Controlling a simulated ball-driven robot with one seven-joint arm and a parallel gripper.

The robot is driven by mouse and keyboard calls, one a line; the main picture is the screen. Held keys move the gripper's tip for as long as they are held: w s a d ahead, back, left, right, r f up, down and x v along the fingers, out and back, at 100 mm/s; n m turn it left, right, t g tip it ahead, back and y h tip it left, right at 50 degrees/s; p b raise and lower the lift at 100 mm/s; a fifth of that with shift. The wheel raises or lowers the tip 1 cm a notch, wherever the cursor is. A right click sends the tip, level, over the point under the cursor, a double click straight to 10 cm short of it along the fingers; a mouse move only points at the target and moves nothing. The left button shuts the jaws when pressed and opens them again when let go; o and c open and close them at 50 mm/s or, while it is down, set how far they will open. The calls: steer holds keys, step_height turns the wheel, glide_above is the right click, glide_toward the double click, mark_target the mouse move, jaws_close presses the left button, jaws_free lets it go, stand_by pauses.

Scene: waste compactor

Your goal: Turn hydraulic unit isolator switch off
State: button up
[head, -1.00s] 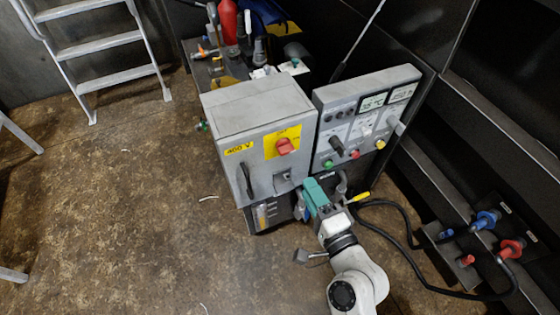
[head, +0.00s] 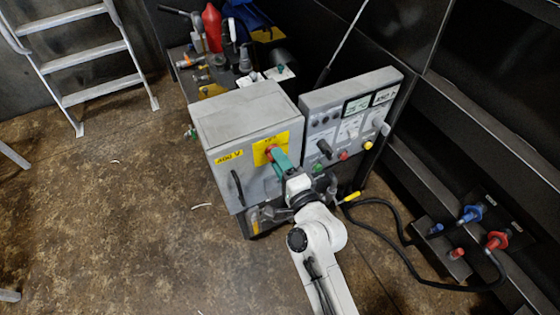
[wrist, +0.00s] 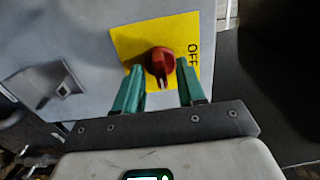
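The isolator switch is a red rotary knob (wrist: 160,63) on a yellow plate (wrist: 122,44) on the front of a grey cabinet (head: 247,110). The word OFF shows on the plate, right of the knob in the wrist view. My gripper (wrist: 158,72) is open, its green fingers on either side of the knob with gaps to both. I cannot tell whether the fingertips reach past the knob's face. In the head view the knob (head: 270,152) is partly hidden by my gripper (head: 276,154).
A control panel (head: 345,110) with buttons and displays stands right of the cabinet. A black handle (head: 238,188) is on the cabinet's lower left front. A black hose (head: 390,235) runs to blue (head: 470,214) and red couplings (head: 497,240) at right.

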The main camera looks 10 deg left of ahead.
jaws_close()
stand_by(0.3)
steer(key=shift+f+n, duration=0.1)
steer(key=shift+n, duration=0.2)
steer(key=shift+n+b, duration=5.35)
steer(key=shift+n, duration=3.25)
jaws_free()
